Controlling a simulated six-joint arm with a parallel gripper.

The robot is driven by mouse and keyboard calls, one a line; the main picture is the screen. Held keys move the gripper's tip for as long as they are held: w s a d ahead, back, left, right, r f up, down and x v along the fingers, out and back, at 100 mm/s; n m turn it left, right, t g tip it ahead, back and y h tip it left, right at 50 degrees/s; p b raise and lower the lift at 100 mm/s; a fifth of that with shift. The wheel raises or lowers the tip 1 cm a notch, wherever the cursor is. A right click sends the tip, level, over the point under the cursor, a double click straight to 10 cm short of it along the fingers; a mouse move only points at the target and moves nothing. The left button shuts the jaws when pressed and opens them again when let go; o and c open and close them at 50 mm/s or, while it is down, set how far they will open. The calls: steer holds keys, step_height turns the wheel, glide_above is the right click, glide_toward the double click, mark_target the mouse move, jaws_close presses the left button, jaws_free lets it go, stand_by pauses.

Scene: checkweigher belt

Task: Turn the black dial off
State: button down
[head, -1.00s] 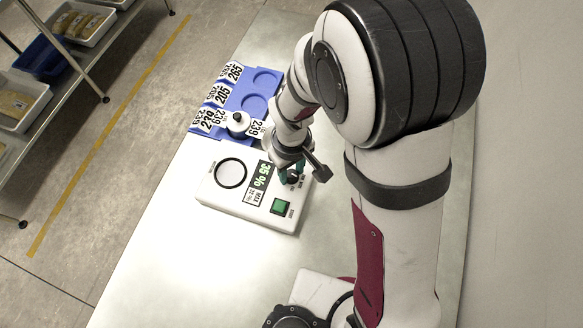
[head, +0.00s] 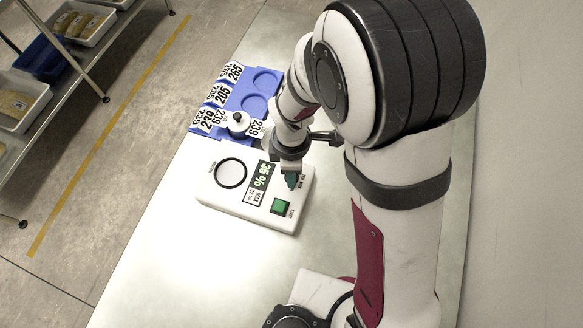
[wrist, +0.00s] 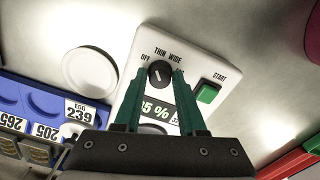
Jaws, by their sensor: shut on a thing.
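The black dial (wrist: 160,74) sits on the white control box (wrist: 206,58), with OFF, THIN and WIDE printed around it and another label partly hidden by a finger. Its white mark leans toward THIN, as far as I can tell. My gripper (wrist: 158,74) has its two green fingers on either side of the dial, shut on it. In the head view my gripper (head: 292,179) stands over the right part of the box (head: 238,202) and mostly hides the dial. The display (head: 260,175) reads 35 %.
A green START button (head: 280,206) is close to the dial. A round white pad (head: 230,173) lies on the box's left part. A blue tray (head: 254,105) with number cards and a white-and-black weight (head: 238,123) stands behind.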

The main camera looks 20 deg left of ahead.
steer(key=n, duration=0.5)
steer(key=shift+n, duration=0.3)
stand_by(0.4)
steer(key=c, duration=0.5)
jaws_free()
step_height(320, 180, up, 16)
steer(key=shift+f, duration=0.1)
